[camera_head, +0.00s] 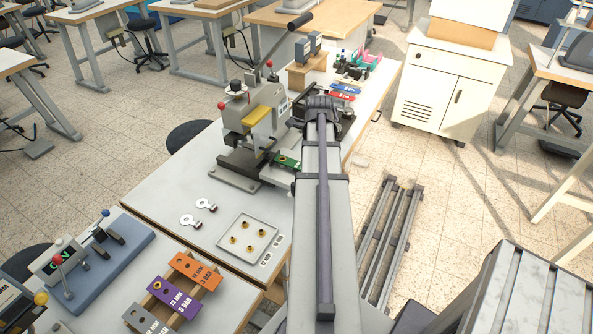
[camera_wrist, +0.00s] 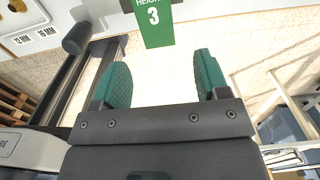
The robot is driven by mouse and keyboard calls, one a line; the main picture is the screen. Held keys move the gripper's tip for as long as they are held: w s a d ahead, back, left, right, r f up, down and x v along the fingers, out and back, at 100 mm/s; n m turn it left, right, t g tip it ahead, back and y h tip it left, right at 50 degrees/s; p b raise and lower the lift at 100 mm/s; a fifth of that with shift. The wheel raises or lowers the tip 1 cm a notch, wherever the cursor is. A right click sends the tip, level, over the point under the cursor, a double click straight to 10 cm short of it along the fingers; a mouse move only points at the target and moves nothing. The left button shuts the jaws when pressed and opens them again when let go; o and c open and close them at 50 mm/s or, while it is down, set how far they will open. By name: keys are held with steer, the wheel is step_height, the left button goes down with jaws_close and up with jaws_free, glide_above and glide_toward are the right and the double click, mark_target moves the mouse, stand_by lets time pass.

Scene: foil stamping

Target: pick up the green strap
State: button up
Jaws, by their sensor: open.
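My gripper (camera_wrist: 161,62) is open and empty, with a green ribbed pad on each finger. The strap hangs in the picture above and between the fingertips, apart from both. In the head view a green strap (camera_head: 287,162) lies at the foot of the grey press, just left of my arm; I cannot tell for certain that it is the same one. My arm hides most of the gripper there.
The grey press (camera_head: 252,120) stands left of my arm. A tray (camera_head: 231,258) with several brass rings lies nearer. An orange strap (camera_head: 196,270) and a purple strap (camera_head: 171,298) lie front left. A blue strap (camera_head: 345,89) lies beyond the press.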

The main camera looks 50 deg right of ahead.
steer(key=shift+s+f+b, duration=0.15)
steer(key=shift+f+b, duration=1.05)
steer(key=shift+f, duration=0.7)
steer(key=shift+f, duration=0.25)
steer(key=shift+c, duration=0.4)
jaws_close()
